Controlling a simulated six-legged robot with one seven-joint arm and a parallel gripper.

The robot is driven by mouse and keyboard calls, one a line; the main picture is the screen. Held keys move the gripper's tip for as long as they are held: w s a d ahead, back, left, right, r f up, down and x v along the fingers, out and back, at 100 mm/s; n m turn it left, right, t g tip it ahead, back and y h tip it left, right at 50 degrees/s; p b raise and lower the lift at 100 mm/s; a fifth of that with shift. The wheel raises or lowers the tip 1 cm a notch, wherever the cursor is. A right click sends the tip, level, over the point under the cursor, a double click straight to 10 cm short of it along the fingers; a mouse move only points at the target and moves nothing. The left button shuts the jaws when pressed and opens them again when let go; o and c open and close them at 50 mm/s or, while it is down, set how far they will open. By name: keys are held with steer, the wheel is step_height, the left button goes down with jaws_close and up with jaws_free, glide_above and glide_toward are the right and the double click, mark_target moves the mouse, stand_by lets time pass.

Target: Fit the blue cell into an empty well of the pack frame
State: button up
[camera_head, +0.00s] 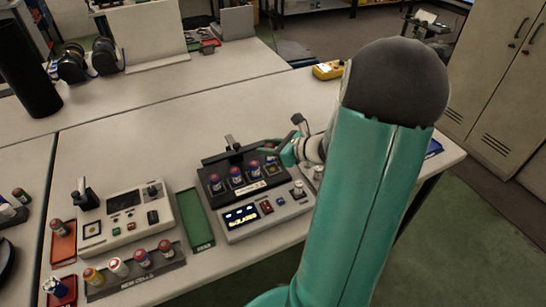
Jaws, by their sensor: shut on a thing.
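The dark pack frame (226,190) stands on the grey unit in the middle of the table. My gripper (280,151) is at the frame's right end, shut on a cell (270,161) there. That cell is small and partly covered by the gripper, and I cannot tell whether it is seated in a well or just above it.
A grey rack (128,281) with several cells is at the front left. A white tester (127,222) and a green tray (196,218) stand left of the frame. A yellow meter (327,70) lies at the back. My arm hides the table's right side.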

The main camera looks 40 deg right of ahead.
steer(key=d+f, duration=0.1)
steer(key=w+d+f, duration=0.1)
steer(key=f, duration=0.1)
steer(key=w+d+f, duration=0.1)
steer(key=shift+w+f, duration=0.1)
steer(key=shift+f, duration=0.25)
steer(key=shift+w+d+f, duration=0.1)
steer(key=shift+f, duration=1.65)
steer(key=shift+f, duration=0.3)
steer(key=o, duration=0.7)
